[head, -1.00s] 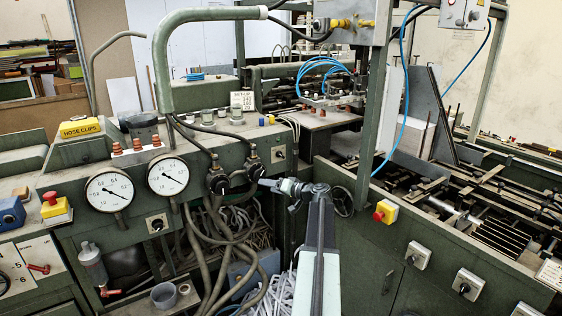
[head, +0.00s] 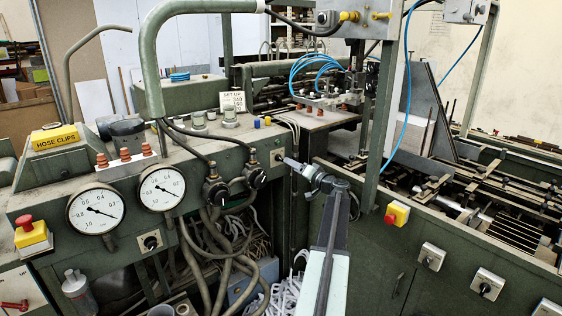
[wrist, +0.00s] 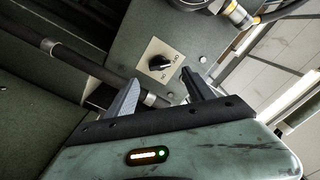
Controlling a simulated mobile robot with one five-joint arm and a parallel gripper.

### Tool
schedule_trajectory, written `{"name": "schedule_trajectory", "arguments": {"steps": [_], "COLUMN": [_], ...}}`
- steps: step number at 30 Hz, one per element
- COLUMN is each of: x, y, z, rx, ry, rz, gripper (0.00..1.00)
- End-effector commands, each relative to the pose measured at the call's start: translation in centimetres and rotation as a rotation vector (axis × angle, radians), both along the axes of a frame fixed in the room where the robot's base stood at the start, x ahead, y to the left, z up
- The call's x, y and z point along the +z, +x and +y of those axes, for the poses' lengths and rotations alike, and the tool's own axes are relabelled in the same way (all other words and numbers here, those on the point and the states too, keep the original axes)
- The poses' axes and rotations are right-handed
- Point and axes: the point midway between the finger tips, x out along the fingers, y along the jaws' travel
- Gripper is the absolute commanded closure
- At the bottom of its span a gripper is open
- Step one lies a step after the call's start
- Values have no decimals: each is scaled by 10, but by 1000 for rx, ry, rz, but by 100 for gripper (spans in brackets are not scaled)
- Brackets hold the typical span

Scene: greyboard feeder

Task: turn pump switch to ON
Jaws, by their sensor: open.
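A rotary switch (wrist: 160,62) with a black knob on a square cream plate shows in the wrist view. Small lettering is on the plate's lower and right sides, too small to read surely. The knob lies slantwise; its setting is unclear. My gripper (wrist: 158,78) is open and empty, its two dark fingers reaching toward the switch with the knob roughly between and beyond their tips. In the head view my gripper (head: 287,162) is close to the small switch plate (head: 277,157) on the green panel's right end. Contact cannot be told.
Black hose fittings (head: 216,192) with hoses are left of my gripper. Two gauges (head: 96,209) and another rotary switch (head: 150,241) are farther left. A red emergency button (head: 390,219) and several switches (head: 431,257) are on the right cabinet. A gap lies between the cabinets.

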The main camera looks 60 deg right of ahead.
Motion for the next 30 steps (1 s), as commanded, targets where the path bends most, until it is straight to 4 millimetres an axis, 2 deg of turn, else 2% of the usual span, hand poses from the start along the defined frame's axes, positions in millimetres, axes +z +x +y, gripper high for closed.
{"name": "schedule_trajectory", "arguments": {"steps": [12,20,21,27,28,30], "x": [0,0,0,0,0,0], "y": [65,70,70,69,69,69], "z": [-22,-23,-23,-23,-23,-23], "rx": [2,1,1,1,1,1], "ry": [0,0,0,0,0,1], "rz": [1,1,1,1,1,0], "gripper": [38,38,41,97,100,100]}}
